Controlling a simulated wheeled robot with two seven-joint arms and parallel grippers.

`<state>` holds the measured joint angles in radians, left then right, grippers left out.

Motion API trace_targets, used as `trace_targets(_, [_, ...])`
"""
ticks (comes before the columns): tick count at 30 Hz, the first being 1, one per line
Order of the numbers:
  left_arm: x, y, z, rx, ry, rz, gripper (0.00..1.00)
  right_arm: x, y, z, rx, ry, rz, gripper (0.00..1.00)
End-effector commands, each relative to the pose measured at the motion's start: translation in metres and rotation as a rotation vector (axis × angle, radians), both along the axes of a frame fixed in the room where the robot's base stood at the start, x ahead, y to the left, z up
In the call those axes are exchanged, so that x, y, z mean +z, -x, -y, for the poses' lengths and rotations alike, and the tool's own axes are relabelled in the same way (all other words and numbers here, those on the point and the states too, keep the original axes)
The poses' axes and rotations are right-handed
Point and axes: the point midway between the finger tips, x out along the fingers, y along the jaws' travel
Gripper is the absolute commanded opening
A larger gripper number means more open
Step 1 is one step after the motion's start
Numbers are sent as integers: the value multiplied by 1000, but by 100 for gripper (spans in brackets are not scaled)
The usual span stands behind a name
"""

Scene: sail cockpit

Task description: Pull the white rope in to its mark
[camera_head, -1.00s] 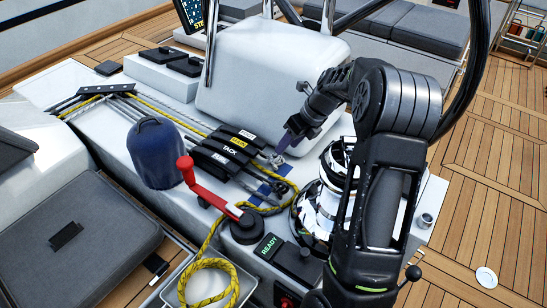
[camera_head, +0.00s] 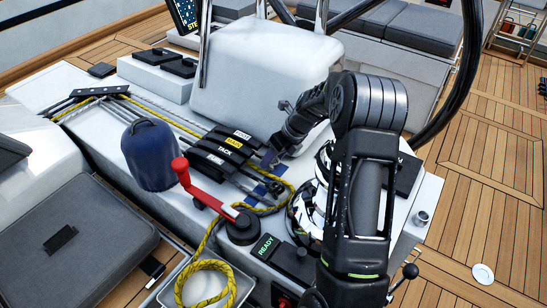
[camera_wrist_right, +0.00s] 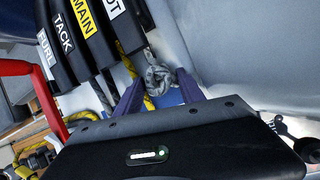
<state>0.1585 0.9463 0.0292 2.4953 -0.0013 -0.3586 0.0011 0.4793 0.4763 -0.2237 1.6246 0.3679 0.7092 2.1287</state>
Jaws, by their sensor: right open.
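The white rope's knotted grey-white end (camera_wrist_right: 158,76) shows in the right wrist view beside the rope clutches (camera_wrist_right: 85,30), which are labelled FURL, TACK and MAIN, with a fourth label partly cut off. My right gripper (camera_wrist_right: 160,84) is open, its two purple fingers on either side of the knot; I cannot tell whether they touch it. In the head view my right gripper (camera_head: 268,162) is low over the deck just right of the clutches (camera_head: 222,152), and it hides the knot. No mark on the rope can be made out. My left gripper is out of view.
A yellow rope (camera_head: 205,270) runs past the red winch handle (camera_head: 205,195) into a tray. A blue-capped winch (camera_head: 150,155) stands left. A chrome winch (camera_head: 322,190) stands close to my right arm. A box (camera_head: 292,262) reads READY.

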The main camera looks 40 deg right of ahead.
Motion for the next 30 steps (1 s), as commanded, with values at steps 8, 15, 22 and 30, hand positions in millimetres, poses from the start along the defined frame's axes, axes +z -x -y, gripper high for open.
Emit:
trace_targets(8, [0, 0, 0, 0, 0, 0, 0, 0, 0, 0, 0, 0, 0, 28])
trace_targets(15, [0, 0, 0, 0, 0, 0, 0, 0, 0, 0, 0, 0, 0, 8])
trace_targets(22, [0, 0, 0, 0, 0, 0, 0, 1, 0, 0, 0, 1, 0, 0])
trace_targets(30, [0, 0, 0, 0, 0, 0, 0, 1, 0, 0, -1, 1, 1, 0])
